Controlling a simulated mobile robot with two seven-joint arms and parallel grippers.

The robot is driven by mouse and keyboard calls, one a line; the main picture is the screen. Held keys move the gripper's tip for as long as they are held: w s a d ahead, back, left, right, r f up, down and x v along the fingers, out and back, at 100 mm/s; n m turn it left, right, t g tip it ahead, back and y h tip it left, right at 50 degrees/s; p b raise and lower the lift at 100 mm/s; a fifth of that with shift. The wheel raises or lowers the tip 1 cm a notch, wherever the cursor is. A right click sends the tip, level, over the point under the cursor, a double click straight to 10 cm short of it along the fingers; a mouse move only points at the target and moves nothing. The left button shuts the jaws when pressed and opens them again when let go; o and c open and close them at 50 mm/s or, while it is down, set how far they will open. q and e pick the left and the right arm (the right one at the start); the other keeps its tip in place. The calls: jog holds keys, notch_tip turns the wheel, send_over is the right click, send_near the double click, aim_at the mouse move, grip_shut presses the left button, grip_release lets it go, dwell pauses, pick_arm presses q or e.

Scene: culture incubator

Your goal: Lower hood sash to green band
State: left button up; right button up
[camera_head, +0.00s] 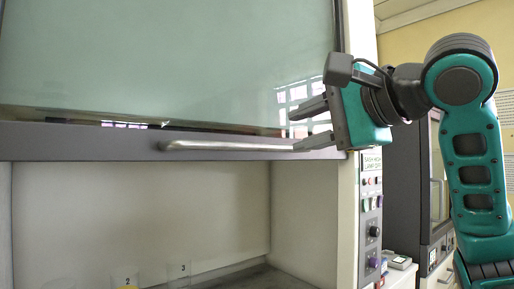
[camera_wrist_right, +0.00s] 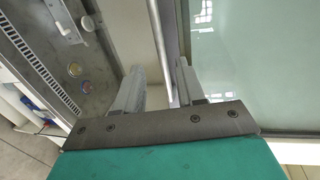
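The hood sash (camera_head: 170,65) is a large glass pane with a dark grey bottom rail (camera_head: 80,142). It stands raised, with the hood's opening below it. A silver bar handle (camera_head: 220,146) runs along the rail. My right gripper (camera_head: 294,129) is open at the handle's right end. In the right wrist view the handle (camera_wrist_right: 161,30) runs between the two spread fingers (camera_wrist_right: 160,68); I cannot tell whether either finger touches it. I cannot make out a green band. My left gripper is out of view.
A control panel with buttons and a small display (camera_head: 372,162) is on the hood's right post. Items numbered 2 (camera_head: 126,281) and 3 (camera_head: 181,272) stand inside the hood. A dark cabinet (camera_head: 408,190) stands at the right. The space just under the rail looks clear.

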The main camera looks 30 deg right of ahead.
aim_at(260, 146)
jog(key=p+x, duration=0.1)
jog(key=x, duration=1.1)
jog(key=shift+f, duration=0.1)
jog(key=shift+c, duration=0.4)
grip_shut()
